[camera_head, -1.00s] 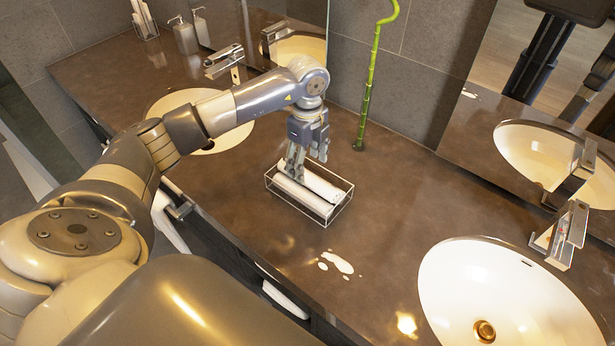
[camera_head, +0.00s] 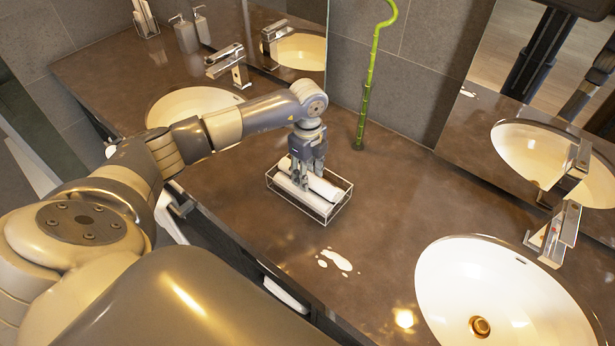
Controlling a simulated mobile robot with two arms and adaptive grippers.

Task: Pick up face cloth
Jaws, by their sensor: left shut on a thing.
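White rolled face cloths lie side by side in a clear, thin-edged tray (camera_head: 325,218) on the dark counter. The nearer face cloth (camera_head: 297,196) and the farther face cloth (camera_head: 326,188) both show in part. The cloths still appear to be inside the tray. My right gripper is not in view.
A white puddle (camera_head: 335,260) lies in front of the tray. A basin (camera_head: 490,300) with a faucet is at right, another basin (camera_head: 190,104) at left behind my arm. A green bamboo stalk (camera_head: 366,95) stands behind. Counter right of the tray is clear.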

